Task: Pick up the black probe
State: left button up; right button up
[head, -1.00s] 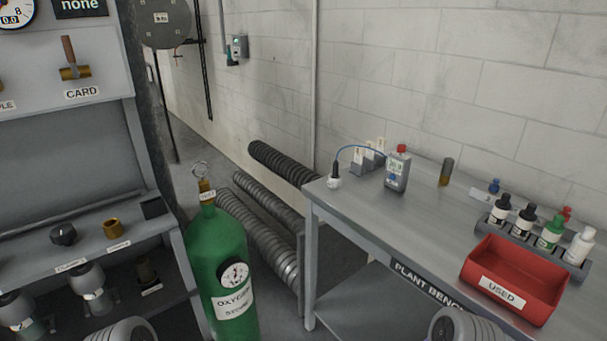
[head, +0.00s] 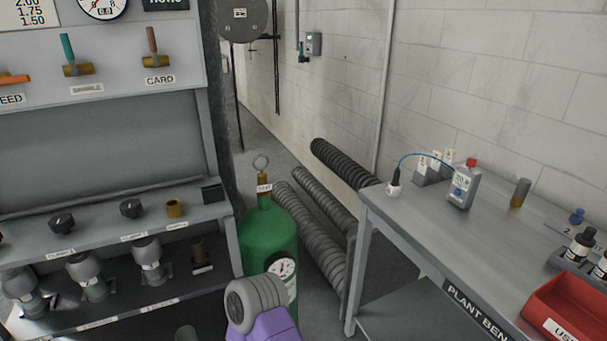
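The meter (head: 463,186), a grey handheld box with a red top and a lit screen, stands on the plant bench (head: 455,235). One of my arms shows at the bottom middle, a grey ribbed joint with a purple part, short of the bench. Neither gripper's fingers can be seen.
A green oxygen cylinder (head: 267,235) stands between the bench and the left shelf unit (head: 100,235). Ribbed hoses (head: 320,225) lie behind it. A red bin (head: 572,310) and bottles (head: 580,244) occupy the bench's right side. The bench's front middle is clear.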

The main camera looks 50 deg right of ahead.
aim_at(396, 180)
jog(key=u, duration=0.75)
jog(key=k, duration=1.05)
jog(key=z, duration=1.8)
jog(key=i, duration=0.45)
